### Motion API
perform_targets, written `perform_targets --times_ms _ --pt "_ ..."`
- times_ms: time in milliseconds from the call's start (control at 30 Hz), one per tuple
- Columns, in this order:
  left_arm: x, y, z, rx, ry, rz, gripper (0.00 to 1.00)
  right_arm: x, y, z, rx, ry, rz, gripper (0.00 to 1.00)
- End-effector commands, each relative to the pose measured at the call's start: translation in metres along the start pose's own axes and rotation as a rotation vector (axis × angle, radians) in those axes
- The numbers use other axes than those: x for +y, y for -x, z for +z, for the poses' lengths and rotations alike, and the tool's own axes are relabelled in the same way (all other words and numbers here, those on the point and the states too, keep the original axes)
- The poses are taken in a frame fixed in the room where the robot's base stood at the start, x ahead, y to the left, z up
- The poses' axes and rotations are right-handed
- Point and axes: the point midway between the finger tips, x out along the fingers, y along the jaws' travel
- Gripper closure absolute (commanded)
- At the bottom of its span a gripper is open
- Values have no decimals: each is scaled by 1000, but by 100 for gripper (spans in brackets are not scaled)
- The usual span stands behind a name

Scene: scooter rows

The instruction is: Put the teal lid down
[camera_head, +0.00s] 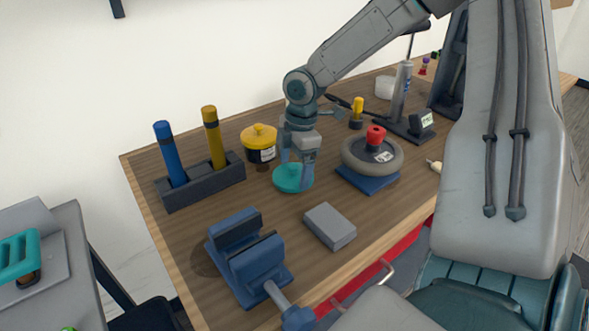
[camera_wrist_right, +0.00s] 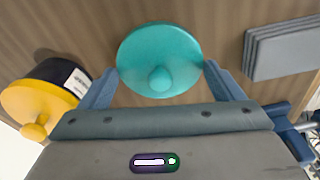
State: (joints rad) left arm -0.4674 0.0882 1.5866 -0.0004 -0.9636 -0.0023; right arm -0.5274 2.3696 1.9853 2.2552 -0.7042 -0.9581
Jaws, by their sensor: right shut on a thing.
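The teal lid (camera_head: 291,180) is a round disc with a small knob, low over or on the wooden workbench (camera_head: 190,245). My right gripper (camera_head: 296,174) comes down from above with its fingers shut on the lid. In the right wrist view the teal lid (camera_wrist_right: 160,60) sits between the two fingertips of the right gripper (camera_wrist_right: 161,68), touching near its edges. I cannot tell whether its underside touches the bench. My left gripper is not in view.
A black pot with a yellow lid (camera_head: 259,142) stands left of the lid. Near it are a dark holder (camera_head: 203,186) with blue and yellow cylinders, a blue vise (camera_head: 250,260), a grey block (camera_head: 330,226), and a wheel on a blue stand (camera_head: 370,182). Bare wood lies in front.

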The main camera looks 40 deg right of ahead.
Motion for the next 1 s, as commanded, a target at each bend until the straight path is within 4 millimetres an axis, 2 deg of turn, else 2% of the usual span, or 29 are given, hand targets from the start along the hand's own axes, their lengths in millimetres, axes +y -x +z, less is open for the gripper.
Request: perform_targets --times_ms 133,600,633,667,1000 --pt "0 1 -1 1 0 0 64 -1 -21 3 -2 -1 -4 34" --pt "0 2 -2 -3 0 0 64 0 -26 3 -1 -1 0 34" --pt "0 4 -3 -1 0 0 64 0 -25 3 -1 -1 0 7" --pt "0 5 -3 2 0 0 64 0 -25 3 -1 -1 0 1" --pt "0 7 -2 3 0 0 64 0 -21 3 0 -1 0 0"
